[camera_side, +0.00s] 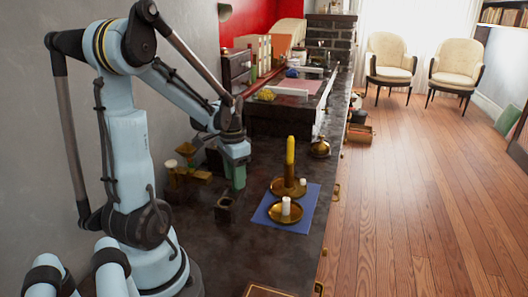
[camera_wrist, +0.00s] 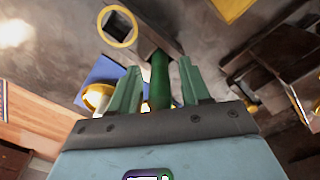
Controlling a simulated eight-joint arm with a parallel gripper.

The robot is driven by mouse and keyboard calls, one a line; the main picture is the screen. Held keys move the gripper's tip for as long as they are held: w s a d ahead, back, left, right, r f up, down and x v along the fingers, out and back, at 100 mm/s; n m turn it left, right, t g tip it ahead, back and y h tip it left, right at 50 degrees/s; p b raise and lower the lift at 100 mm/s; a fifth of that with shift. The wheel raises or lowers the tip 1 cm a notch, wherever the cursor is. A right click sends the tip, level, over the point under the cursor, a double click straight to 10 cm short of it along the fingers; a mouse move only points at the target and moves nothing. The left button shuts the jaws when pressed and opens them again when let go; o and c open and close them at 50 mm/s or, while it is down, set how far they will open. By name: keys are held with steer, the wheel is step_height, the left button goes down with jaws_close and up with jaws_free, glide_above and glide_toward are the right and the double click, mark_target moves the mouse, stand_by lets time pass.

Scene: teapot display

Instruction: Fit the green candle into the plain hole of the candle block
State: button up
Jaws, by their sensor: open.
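My gripper (camera_side: 237,185) hangs just above the dark candle block (camera_side: 224,214) in the side view. In the wrist view its two green fingers (camera_wrist: 158,84) stand apart, one on each side of the dark green candle (camera_wrist: 160,78). A gap shows between the left finger and the candle. The candle's far end meets the candle block (camera_wrist: 142,32) at the end away from its brass-ringed hole (camera_wrist: 118,26). The plain hole is hidden there, so I cannot tell how deep the candle sits. In the side view I cannot separate the candle from the fingers.
Right of the block, a blue mat (camera_side: 260,216) bears a brass holder (camera_side: 275,211) with a short white candle. A brass holder (camera_side: 280,188) with a tall yellow candle (camera_side: 290,158) stands behind. Wooden and brass items (camera_side: 190,174) stand left of the gripper. Dark counter is clear in front.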

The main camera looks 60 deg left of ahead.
step_height(320, 180, up, 12)
steer(key=shift+f, duration=0.2)
steer(key=shift+w+d+r, duration=0.1)
steer(key=shift+d, duration=0.1)
steer(key=w+d+f+t, duration=0.1)
steer(key=d+t, duration=0.1)
steer(key=d, duration=0.5)
steer(key=w+d+f+t, duration=0.1)
steer(key=w+d+t, duration=0.1)
steer(key=d, duration=0.5)
steer(key=w+d+f+m+t, duration=0.1)
steer(key=d+f+t, duration=0.1)
steer(key=d, duration=0.6)
steer(key=shift+w+t, duration=0.4)
steer(key=shift+t, duration=0.2)
steer(key=shift+a+f, duration=0.1)
